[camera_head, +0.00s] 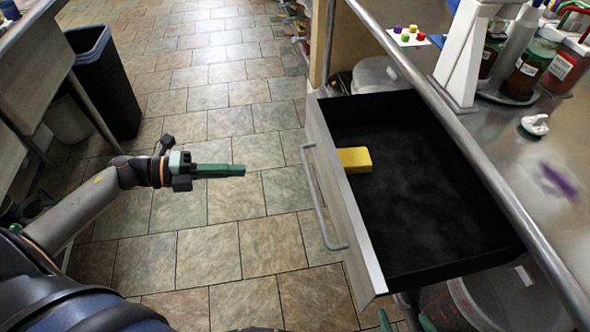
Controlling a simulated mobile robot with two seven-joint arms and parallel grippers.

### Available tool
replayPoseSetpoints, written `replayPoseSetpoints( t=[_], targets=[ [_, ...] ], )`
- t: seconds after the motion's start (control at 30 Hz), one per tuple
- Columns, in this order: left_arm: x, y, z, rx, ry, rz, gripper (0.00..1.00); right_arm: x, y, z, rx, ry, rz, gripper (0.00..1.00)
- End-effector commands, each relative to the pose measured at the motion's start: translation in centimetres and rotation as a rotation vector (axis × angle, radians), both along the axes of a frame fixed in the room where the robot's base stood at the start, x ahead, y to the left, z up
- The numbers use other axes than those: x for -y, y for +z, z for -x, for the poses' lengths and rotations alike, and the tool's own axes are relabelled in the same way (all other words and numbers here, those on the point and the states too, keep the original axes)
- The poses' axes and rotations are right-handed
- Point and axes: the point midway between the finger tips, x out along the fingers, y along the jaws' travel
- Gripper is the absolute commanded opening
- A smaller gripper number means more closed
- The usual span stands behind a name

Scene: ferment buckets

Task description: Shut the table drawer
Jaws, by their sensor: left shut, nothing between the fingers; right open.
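The table drawer (338,185) is pulled well out from under the metal table on the right. Its pale front carries a long grey bar handle (316,190), and its inside is black. A yellow block (354,160) lies in the drawer against the front panel. My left gripper (243,170) is shut and empty, over the tiled floor to the left of the handle and apart from it. My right gripper (406,321) shows only as green fingertips at the bottom edge, below the drawer's near front corner. They are spread apart; the rest is out of frame.
The metal tabletop (500,145) has a rail along its edge and holds jars (532,65), a white stand (462,50) and small coloured pieces. A clear bucket (500,300) stands under the drawer. A black bin (105,85) is at left. The floor between is clear.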

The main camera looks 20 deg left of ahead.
Motion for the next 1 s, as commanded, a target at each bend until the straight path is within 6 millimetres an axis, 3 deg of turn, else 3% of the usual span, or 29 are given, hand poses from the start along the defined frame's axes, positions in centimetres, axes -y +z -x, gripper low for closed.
replayPoseSetpoints(
  t=[0.5,0.7,1.0],
  targets=[
    [8.4,-1.8,-5.7,0.003,0.002,0.006,0.0,0.2,-0.6,0.1,-0.002,-0.003,0.003,1.0],
    [10.0,-2.3,-6.8,0.002,0.003,0.005,0.0,0.2,-0.6,0.1,-0.003,-0.004,0.003,1.0],
    [10.4,-2.4,-6.9,0.0,0.003,0.004,0.0,0.3,-0.6,0.1,-0.002,-0.005,0.004,1.0]
  ],
)
